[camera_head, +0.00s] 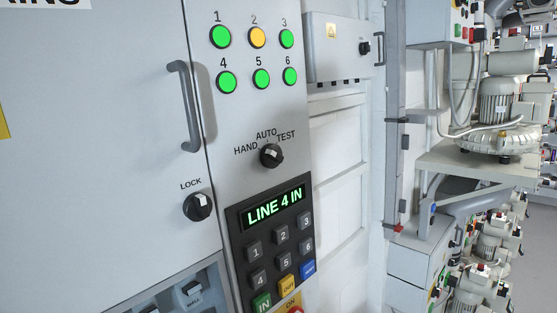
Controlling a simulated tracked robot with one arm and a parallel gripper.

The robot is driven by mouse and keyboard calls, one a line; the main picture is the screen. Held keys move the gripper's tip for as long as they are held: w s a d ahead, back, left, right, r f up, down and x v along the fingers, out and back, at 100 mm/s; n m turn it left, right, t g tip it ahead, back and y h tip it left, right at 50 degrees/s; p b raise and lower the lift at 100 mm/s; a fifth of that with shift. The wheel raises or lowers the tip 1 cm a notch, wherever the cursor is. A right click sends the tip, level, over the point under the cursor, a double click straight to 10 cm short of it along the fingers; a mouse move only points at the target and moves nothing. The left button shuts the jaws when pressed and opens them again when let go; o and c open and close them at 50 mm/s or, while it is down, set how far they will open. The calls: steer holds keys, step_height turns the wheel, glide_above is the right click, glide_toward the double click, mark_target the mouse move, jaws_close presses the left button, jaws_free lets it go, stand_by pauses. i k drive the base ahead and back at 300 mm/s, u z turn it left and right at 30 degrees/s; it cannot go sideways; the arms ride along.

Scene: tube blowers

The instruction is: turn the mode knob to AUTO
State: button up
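The mode knob (271,155) is a round black knob with a pale pointer on the grey control panel. The labels HAND, AUTO and TEST are arched above it: HAND upper left, AUTO at the top, TEST upper right. The knob is small here and I cannot tell for sure which label its pointer faces. My gripper is not in view, and nothing touches the knob.
Left of it is a LOCK knob (198,206) and a cabinet door handle (185,105). Numbered lamps (257,37) sit above, lamp 2 amber, the others green. Below, a keypad display (274,207) reads LINE 4 IN. Blowers (500,110) stand right.

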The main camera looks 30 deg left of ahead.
mark_target(270, 155)
steer(key=k, duration=1.1)
steer(key=z, duration=0.65)
steer(key=i, duration=1.85)
steer(key=u, duration=0.65)
